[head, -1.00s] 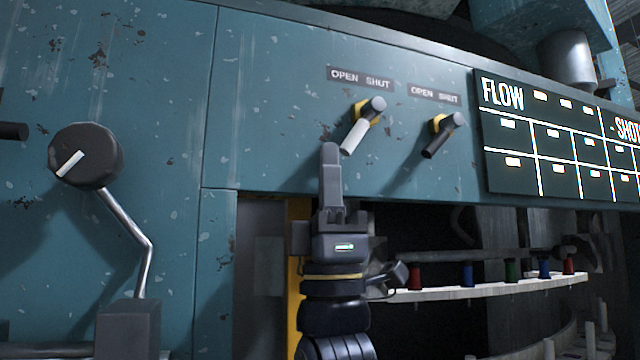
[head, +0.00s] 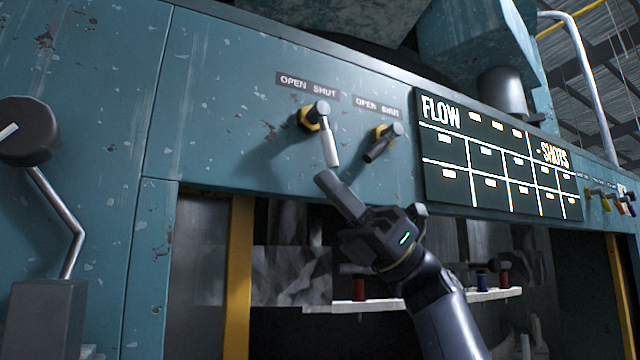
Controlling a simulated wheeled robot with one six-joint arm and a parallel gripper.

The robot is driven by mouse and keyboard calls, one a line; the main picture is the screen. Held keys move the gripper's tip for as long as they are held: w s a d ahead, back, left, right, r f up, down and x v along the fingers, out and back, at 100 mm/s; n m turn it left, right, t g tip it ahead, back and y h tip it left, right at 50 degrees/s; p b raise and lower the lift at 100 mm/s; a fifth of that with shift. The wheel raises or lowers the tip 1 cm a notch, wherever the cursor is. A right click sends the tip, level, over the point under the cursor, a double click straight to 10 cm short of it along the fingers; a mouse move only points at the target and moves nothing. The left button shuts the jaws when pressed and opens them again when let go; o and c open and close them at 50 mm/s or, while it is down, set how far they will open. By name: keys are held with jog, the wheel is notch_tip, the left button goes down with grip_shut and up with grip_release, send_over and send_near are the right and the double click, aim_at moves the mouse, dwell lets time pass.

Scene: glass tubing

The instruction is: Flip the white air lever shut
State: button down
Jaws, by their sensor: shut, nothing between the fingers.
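The white air lever (head: 330,145) hangs from its pivot on the blue panel, under the left OPEN SHUT label (head: 308,87). It points down and slightly right, toward the SHUT side. My gripper (head: 326,178) is shut and empty. Its fingertips are just below the lever's lower end; I cannot tell whether they touch it. A black lever (head: 378,150) on a yellow fitting is to the right under its own OPEN SHUT label (head: 378,107), pointing down and left.
A dark FLOW and SHOTS board (head: 500,155) is on the panel to the right. A black knob (head: 28,130) with a bent metal rod is at the left. Below the panel is a dark opening with a white shelf (head: 400,302) holding coloured spools.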

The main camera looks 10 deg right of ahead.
jog(key=shift+w+d+r, duration=0.1)
jog(key=shift+d+r, duration=0.1)
jog(key=shift+d, duration=0.4)
jog(key=shift+f, duration=0.15)
dwell(0.3)
